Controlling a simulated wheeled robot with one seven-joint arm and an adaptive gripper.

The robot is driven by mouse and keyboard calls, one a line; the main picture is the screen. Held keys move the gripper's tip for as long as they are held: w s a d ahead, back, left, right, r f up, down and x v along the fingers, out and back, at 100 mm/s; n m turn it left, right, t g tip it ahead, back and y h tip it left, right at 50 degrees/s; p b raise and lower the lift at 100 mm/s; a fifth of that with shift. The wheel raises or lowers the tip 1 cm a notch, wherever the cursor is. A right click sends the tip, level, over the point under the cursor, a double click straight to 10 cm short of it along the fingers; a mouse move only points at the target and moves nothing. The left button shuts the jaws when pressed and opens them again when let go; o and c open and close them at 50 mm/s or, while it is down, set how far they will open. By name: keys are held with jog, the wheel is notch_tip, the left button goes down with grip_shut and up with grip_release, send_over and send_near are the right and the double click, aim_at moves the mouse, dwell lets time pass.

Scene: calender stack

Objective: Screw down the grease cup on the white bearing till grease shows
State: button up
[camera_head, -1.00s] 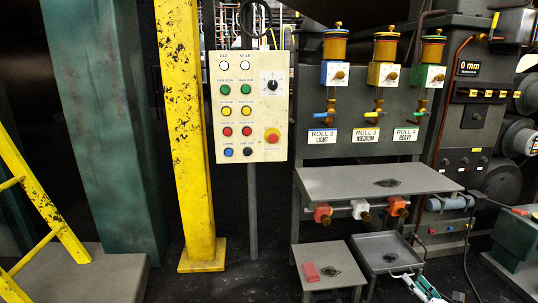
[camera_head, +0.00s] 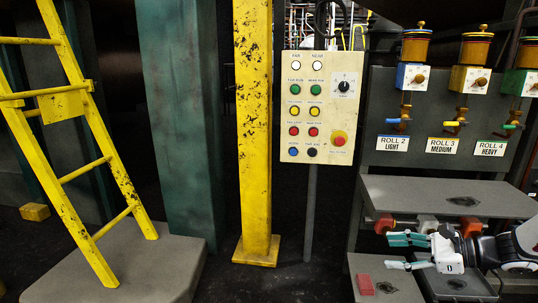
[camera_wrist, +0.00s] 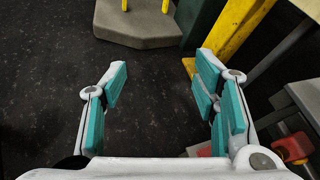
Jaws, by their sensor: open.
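The white bearing (camera_head: 427,220) is under the grey shelf, between a red bearing (camera_head: 384,223) and an orange-red one (camera_head: 470,226). It is partly hidden behind my gripper in the head view, and its grease cup cannot be made out. My gripper (camera_head: 398,252) points left with its teal-padded fingers apart, below and in front of the bearings. In the wrist view my gripper (camera_wrist: 160,98) is open with bare floor between its fingers. A red bearing with a brass-coloured cup (camera_wrist: 297,148) shows at the lower right there. The white bearing does not show in that view.
The grey shelf (camera_head: 440,193) overhangs the bearings. A low stand (camera_head: 392,289) with a red block (camera_head: 365,284) is below. A yellow post (camera_head: 254,130), a control panel (camera_head: 318,106) and a yellow ladder (camera_head: 75,165) are to the left. The dark floor between is clear.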

jog(key=s+a+r+n+g+h, duration=0.2)
jog(key=s+a+r+n+g, duration=0.25)
jog(key=s+a+n, duration=0.35)
jog(key=s+a+r+n+g+h, duration=0.2)
jog(key=s+a+r+n+g, duration=0.2)
jog(key=s+a+r, duration=0.45)
jog(key=s+a+n+h, duration=0.1)
jog(key=s+n+h, duration=0.75)
jog(key=s, duration=1.05)
notch_tip(320, 180, up, 37)
jog(key=n+t+y+p, duration=0.1)
jog(key=t+p, duration=0.3)
jog(key=p, duration=3)
jog(key=shift+n, duration=0.45)
jog(key=shift+d+t, duration=0.1)
jog(key=shift+t, duration=0.15)
